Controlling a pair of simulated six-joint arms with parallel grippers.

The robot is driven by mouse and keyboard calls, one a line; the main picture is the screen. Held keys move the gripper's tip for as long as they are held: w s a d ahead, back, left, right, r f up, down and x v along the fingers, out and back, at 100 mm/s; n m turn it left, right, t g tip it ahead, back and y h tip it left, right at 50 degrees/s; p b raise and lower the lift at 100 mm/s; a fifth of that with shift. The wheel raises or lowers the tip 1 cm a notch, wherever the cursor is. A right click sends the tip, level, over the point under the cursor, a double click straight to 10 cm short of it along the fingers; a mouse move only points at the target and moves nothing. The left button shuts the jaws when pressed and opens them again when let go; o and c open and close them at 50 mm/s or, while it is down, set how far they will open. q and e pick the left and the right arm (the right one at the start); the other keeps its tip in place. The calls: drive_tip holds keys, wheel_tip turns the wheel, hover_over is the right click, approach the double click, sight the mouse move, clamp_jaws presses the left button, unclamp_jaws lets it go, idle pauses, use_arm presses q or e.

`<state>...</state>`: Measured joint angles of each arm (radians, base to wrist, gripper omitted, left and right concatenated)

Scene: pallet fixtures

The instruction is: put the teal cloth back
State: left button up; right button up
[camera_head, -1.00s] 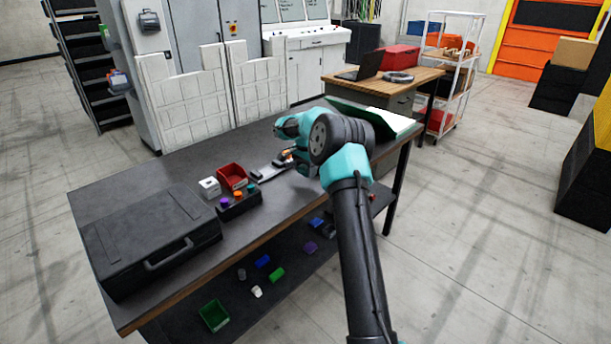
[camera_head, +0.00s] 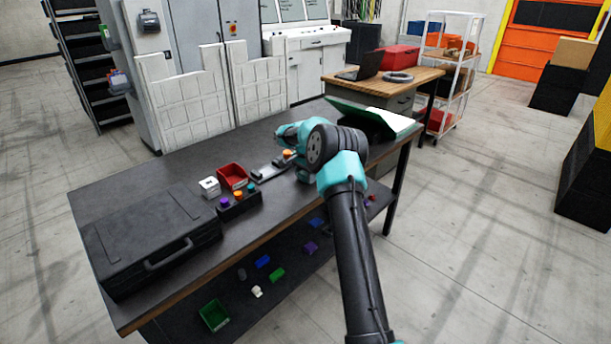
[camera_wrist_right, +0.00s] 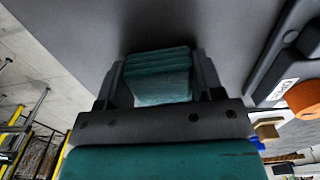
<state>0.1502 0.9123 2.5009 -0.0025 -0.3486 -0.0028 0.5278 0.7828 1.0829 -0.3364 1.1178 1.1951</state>
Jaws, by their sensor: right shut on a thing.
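The teal cloth (camera_wrist_right: 160,85) is a folded, layered bundle between the fingers of my right gripper (camera_wrist_right: 160,72) in the right wrist view. The gripper is shut on it, over a plain dark grey surface; whether the cloth touches that surface I cannot tell. In the head view my right arm reaches over the workbench (camera_head: 200,150), and its fingers and the cloth are hidden or too small to make out. My left gripper is not in view.
A flat fixture with an orange knob (camera_head: 288,153) lies beside my right wrist. A red bin (camera_head: 234,172), a white cube (camera_head: 209,187) and a black block with coloured knobs (camera_head: 240,207) stand left of it. A black case (camera_head: 150,240) fills the near left end.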

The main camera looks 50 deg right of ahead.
sight(306, 173)
drive_tip(key=shift+f, duration=0.1)
drive_tip(key=o, duration=0.9)
wheel_tip(306, 173, up, 12)
idle(0.4)
idle(0.6)
